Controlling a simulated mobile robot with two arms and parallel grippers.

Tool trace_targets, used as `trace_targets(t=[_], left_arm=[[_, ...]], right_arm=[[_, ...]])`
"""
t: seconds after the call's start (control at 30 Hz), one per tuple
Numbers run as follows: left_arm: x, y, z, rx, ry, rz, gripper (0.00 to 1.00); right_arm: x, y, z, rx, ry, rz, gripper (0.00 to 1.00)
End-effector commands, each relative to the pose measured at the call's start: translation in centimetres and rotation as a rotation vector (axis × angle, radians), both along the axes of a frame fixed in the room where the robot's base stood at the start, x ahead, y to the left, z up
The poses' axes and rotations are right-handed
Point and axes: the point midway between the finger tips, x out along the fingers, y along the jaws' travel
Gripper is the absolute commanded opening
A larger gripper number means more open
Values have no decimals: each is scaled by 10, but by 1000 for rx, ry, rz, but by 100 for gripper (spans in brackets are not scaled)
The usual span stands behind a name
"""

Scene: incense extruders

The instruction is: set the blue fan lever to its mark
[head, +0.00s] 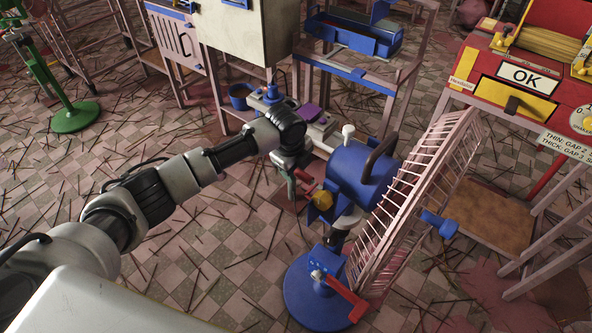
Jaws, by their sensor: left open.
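The blue fan (362,177) stands right of centre, with a pale wire cage (415,195) and a round blue base (300,290). A red lever (345,295) sticks out from the small blue box on the base and slopes down to the right. The mark for it is too small to make out. My left gripper (292,185) is open, beside the rear of the fan's motor housing, near a yellow knob (322,200). It is above and apart from the red lever. Its fingertips are partly hard to see against the fan. My right gripper is out of view.
A blue tray rack (355,40) and a pale cabinet (240,35) stand behind. A green stand (75,117) is far left. Thin sticks litter the tiled floor.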

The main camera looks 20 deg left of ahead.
Motion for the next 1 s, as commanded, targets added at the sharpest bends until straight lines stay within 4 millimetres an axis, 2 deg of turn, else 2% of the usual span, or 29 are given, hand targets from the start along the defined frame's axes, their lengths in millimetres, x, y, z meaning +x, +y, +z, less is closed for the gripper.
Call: trace_targets(t=[0.1,0.4,0.47,0.73,1.0], left_arm=[[1,-1,-8,1,1,-1,51],[1,-1,-9,0,0,-1,51],[1,-1,-9,0,0,0,43],[1,-1,-9,0,0,0,2],[1,0,-8,1,0,1,0]], right_arm=[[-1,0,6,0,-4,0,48],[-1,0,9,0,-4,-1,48],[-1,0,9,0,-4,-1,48],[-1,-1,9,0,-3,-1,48],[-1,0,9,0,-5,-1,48]])
